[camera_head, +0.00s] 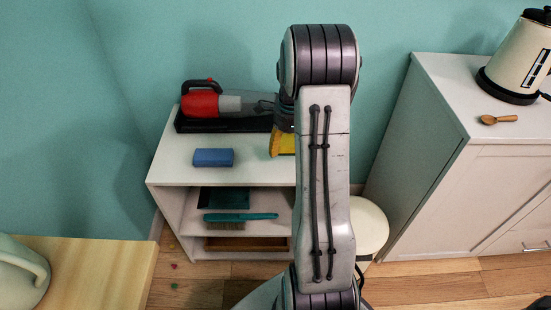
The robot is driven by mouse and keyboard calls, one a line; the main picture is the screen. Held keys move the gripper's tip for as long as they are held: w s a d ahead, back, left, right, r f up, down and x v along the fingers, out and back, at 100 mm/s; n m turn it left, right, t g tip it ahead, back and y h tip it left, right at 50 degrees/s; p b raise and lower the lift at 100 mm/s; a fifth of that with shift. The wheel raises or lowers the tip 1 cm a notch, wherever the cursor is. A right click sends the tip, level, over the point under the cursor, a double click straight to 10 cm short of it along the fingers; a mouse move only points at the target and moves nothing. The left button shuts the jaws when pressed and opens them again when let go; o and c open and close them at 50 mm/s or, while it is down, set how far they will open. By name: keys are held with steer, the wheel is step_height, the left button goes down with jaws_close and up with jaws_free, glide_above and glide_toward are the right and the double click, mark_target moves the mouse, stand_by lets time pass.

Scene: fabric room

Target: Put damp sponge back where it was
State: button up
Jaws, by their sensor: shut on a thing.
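A yellow sponge (281,143) shows just left of my arm, at the top of the white shelf unit (180,170). My arm hides its right part. My gripper (284,126) is above it, mostly hidden behind my arm, and is shut on the sponge. I cannot tell whether the sponge touches the shelf top. A blue block, perhaps another sponge (213,157), lies on the shelf top to the left, apart from my gripper.
A red and grey handheld vacuum (203,104) lies on a black base at the back. A teal brush (240,217) and dark dustpan (225,198) lie on the lower shelf. A white round bin (370,228) and cabinet (440,175) with a kettle (518,60) stand right.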

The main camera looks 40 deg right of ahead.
mark_target(276, 163)
steer(key=w+a+f, duration=0.2)
steer(key=w, duration=0.1)
steer(key=shift+w+f, duration=0.25)
steer(key=shift+f+b, duration=0.8)
steer(key=shift+f, duration=1.2)
steer(key=shift+f, duration=0.2)
steer(key=o, duration=1.2)
steer(key=shift+a, duration=0.1)
steer(key=shift+r, duration=0.15)
